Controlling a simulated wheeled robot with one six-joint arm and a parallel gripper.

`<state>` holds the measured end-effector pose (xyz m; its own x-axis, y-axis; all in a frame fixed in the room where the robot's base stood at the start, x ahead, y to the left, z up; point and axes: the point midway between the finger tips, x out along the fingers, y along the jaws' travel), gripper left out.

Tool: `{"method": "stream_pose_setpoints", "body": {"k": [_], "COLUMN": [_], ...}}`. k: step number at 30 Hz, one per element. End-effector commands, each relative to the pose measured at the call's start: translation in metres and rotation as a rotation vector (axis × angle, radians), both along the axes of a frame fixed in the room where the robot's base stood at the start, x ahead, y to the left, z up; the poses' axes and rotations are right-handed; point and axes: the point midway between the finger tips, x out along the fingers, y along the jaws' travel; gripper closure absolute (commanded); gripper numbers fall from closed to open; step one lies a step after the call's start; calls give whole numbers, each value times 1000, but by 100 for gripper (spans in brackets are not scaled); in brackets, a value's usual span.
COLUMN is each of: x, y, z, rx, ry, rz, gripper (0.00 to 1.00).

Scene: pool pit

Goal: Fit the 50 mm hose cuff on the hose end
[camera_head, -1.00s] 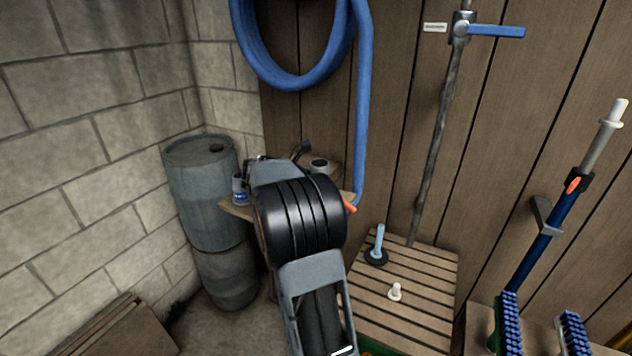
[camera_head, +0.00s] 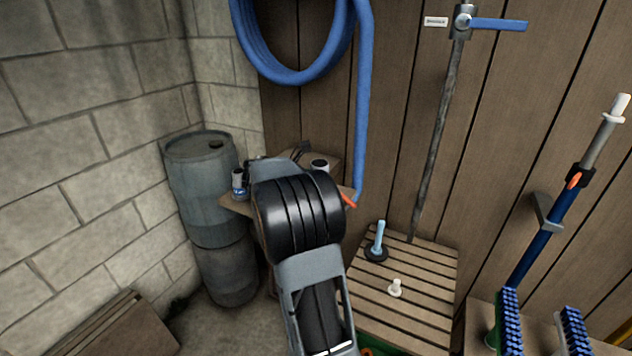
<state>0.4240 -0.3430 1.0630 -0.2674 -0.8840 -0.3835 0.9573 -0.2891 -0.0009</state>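The blue hose (camera_head: 364,110) hangs in a coil on the plank wall. One length runs straight down to the small wooden shelf (camera_head: 232,204), and its lower end is by an orange piece (camera_head: 348,200). I cannot tell which piece is the 50 mm cuff. A short round pale piece with a dark top (camera_head: 320,166) stands on the shelf, left of the hose. A small white flanged fitting (camera_head: 396,288) stands on the slatted crate. My arm reaches up over the shelf. My gripper is mostly hidden behind my wrist; only small dark parts (camera_head: 303,149) show past it.
A small can (camera_head: 240,189) stands at the shelf's left. A grey-blue barrel (camera_head: 204,190) is left of my arm. The slatted crate (camera_head: 425,290) also holds a black disc with a light-blue handle (camera_head: 378,243). Pole (camera_head: 540,240) and blue brushes (camera_head: 508,325) are at right.

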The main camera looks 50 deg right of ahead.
Motion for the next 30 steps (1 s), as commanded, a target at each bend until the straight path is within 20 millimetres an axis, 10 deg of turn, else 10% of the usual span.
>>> {"method": "stream_pose_setpoints", "body": {"k": [24, 25, 30], "x": [0, 0, 0], "y": [0, 0, 0], "z": [-7, -7, -7], "rx": [0, 0, -1], "ry": [0, 0, 0], "rz": [0, 0, 0], "gripper": [74, 46, 30]}}
